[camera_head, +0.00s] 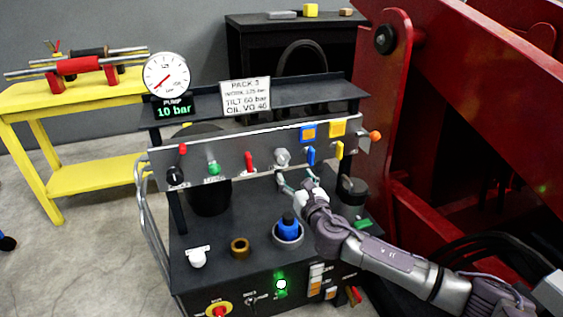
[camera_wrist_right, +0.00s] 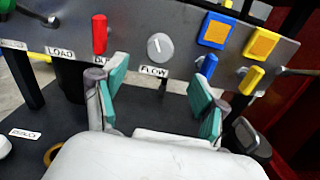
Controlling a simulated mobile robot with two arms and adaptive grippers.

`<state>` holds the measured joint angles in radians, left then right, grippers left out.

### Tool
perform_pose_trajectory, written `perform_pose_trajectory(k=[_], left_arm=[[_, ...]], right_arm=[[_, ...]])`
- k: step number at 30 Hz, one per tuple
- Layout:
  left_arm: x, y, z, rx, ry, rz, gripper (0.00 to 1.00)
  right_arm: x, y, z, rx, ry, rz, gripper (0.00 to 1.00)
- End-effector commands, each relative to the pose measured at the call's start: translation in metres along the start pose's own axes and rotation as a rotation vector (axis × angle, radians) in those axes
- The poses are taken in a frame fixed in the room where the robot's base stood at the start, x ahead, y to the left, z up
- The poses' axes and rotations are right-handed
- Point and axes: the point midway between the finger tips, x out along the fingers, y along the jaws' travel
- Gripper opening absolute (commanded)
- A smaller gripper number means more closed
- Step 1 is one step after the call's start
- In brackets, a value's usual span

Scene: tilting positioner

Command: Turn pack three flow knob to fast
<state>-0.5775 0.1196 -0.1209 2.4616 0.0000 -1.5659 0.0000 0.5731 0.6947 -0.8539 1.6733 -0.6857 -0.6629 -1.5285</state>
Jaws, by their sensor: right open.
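The flow knob (camera_head: 282,157) is a round silver-grey knob on the grey panel (camera_head: 225,162). In the right wrist view the flow knob (camera_wrist_right: 160,46) shows with a pale pointer mark, above a label (camera_wrist_right: 153,71) reading FLOW. My right gripper (camera_head: 295,180) is just below and in front of the knob, apart from it. In the wrist view my right gripper (camera_wrist_right: 158,80) is open, its teal-padded fingers to either side and below the knob, with nothing between them. A sign (camera_head: 247,97) reading PACK 3 stands above the panel. My left gripper is not in view.
A red lever (camera_wrist_right: 99,34) is left of the knob, and a blue lever (camera_wrist_right: 208,66) and yellow lever (camera_wrist_right: 251,80) are to its right. A pressure gauge (camera_head: 166,74) reads 10 bar on its display. A blue-topped cap (camera_head: 288,228) stands on the deck below. A large red frame (camera_head: 440,100) bounds the right.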

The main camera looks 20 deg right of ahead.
Motion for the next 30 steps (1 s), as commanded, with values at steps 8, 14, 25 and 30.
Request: perform_pose_trajectory(k=[8, 14, 25, 30], left_arm=[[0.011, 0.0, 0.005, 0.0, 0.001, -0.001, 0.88], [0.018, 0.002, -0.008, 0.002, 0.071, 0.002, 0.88], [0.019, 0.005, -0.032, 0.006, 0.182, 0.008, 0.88], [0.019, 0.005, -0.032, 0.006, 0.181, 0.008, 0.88]], right_arm=[[0.062, 0.0, -0.003, 0.003, 0.0, -0.001, 0.72], [0.091, 0.0, -0.003, 0.003, 0.001, -0.001, 0.72], [0.107, 0.0, -0.001, 0.003, 0.002, 0.0, 0.72], [0.107, 0.0, -0.001, 0.004, 0.002, 0.0, 0.72]])
